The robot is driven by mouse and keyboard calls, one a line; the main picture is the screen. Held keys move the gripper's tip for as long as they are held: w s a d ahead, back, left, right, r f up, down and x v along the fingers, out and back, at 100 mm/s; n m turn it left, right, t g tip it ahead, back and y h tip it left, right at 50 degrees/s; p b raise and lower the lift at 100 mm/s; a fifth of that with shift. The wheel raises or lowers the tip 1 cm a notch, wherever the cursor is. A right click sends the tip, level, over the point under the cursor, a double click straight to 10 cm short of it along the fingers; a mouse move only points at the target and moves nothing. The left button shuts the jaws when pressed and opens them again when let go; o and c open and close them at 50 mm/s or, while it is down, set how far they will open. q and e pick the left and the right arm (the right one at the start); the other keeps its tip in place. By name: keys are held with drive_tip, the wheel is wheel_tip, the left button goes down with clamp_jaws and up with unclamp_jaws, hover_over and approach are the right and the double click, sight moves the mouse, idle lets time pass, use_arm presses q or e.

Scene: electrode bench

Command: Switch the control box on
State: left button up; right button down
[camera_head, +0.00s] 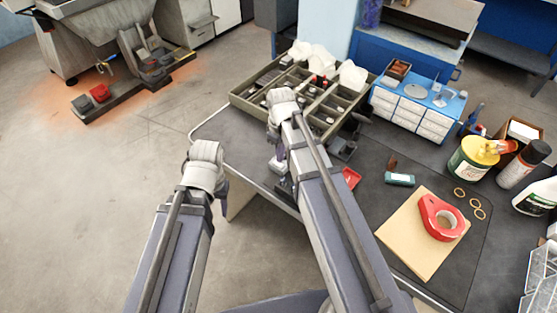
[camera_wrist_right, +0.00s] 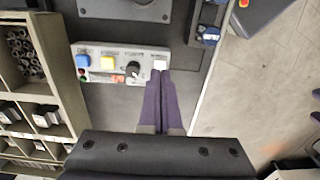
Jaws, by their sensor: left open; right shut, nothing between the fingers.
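The control box (camera_wrist_right: 122,65) is a light grey panel in the right wrist view. It carries a blue button (camera_wrist_right: 83,61), a yellow button (camera_wrist_right: 108,62), a black knob (camera_wrist_right: 133,69), small red and orange parts and a white square (camera_wrist_right: 159,64) at its right end. My right gripper (camera_wrist_right: 160,72) is shut and empty, its dark fingertips at the white square's near edge; I cannot tell whether they touch it. In the head view my right arm hides most of the box. My left gripper (camera_head: 222,188) is beyond the bench's left edge, partly hidden by its wrist, open and away from the box.
A compartment tray (camera_head: 240,97) stands at the back of the bench; its shelves fill the left of the wrist view. A red tape roll (camera_head: 430,207) lies on a tan sheet (camera_head: 398,238). A yellow-topped can (camera_head: 478,152) and bottles stand at right.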

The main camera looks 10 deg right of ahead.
sight(280, 165)
wheel_tip(280, 165, up, 5)
drive_tip(key=p, duration=0.4)
drive_tip(key=shift+f, duration=0.15)
drive_tip(key=s+a+m+h, duration=0.1)
drive_tip(key=s+a+m, duration=0.2)
drive_tip(key=s+a, duration=0.7)
drive_tip(key=s, duration=0.4)
drive_tip(key=shift+s+a+m, duration=0.15)
drive_tip(key=shift+a+m, duration=0.1)
drive_tip(key=shift+m, duration=0.15)
